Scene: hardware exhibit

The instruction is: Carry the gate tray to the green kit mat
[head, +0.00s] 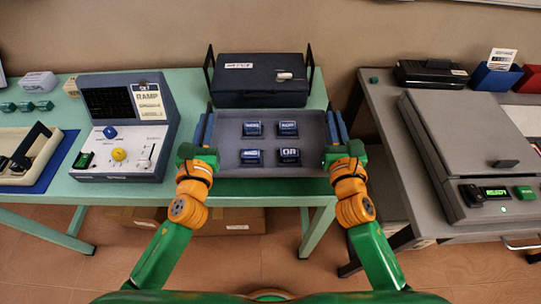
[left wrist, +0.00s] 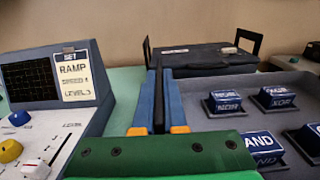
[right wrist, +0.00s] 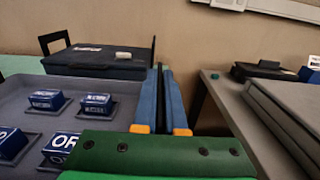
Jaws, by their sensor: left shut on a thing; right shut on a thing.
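The gate tray (head: 270,170) is a grey, shallow tray holding several blue labelled blocks, one marked OR. My left gripper (head: 205,128) is shut on the tray's left side, and my right gripper (head: 337,128) is shut on its right side. In the left wrist view, a dark upright part of the tray shows between the blue fingers (left wrist: 158,95). The right wrist view shows the same hold at the other side (right wrist: 165,95). The tray looks level over the front of the green table. A darker green strip (head: 270,188) lies below its front edge; I cannot tell whether this is the green kit mat or shadow.
A dark case (head: 258,82) with upright handles stands just behind the tray. The RAMP console (head: 125,130) stands left of it. A beige device on a blue mat (head: 62,165) is further left. A gap separates the green table (head: 190,90) from the grey bench (head: 385,105) at right.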

